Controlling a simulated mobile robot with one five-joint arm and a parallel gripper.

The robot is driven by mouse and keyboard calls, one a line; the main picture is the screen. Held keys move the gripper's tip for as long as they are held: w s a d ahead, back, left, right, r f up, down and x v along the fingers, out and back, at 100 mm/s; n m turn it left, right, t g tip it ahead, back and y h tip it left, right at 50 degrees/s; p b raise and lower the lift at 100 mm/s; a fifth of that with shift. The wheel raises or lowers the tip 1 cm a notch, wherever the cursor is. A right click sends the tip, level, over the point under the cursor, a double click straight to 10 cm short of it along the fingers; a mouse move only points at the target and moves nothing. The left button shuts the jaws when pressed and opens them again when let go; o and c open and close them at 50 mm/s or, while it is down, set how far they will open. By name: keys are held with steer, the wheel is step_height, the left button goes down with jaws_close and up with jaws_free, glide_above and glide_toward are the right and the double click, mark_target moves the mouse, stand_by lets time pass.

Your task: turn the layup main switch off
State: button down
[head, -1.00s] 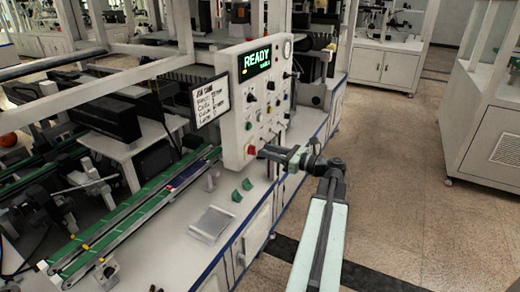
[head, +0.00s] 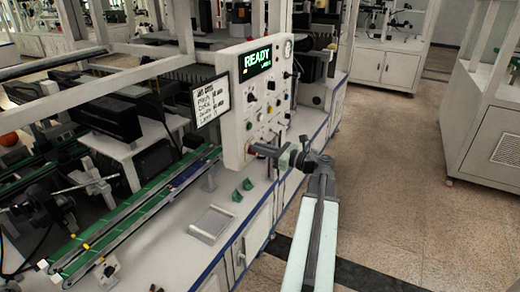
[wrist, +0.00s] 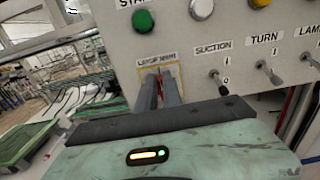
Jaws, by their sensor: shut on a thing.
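The layup main switch shows in the wrist view by its labelled yellow plate (wrist: 144,77) low on the control panel (head: 238,105). In the head view my gripper (head: 256,150) is at the lower part of the panel and covers the switch.
A green start button (wrist: 143,21) is above the switch. Suction (wrist: 218,82) and turn (wrist: 269,72) toggles are to its right. The panel display (head: 257,60) reads READY. Green blocks (head: 242,190) and a tray (head: 212,223) lie on the bench below.

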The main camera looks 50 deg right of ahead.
steer(key=n, duration=0.3)
steer(key=a+n, duration=0.1)
steer(key=n, duration=0.3)
steer(key=f+n+b, duration=0.1)
steer(key=n, duration=0.3)
steer(key=shift+s+a, duration=0.15)
steer(key=shift+a, duration=0.1)
steer(key=n, duration=0.3)
steer(key=shift+a+f+n, duration=0.1)
steer(key=shift+f+n, duration=0.15)
steer(key=shift+n, duration=0.05)
steer(key=shift+f+n+b, duration=0.2)
steer(key=shift+n+b, duration=0.2)
steer(key=shift+n, duration=1.1)
steer(key=c, duration=1.5)
jaws_free()
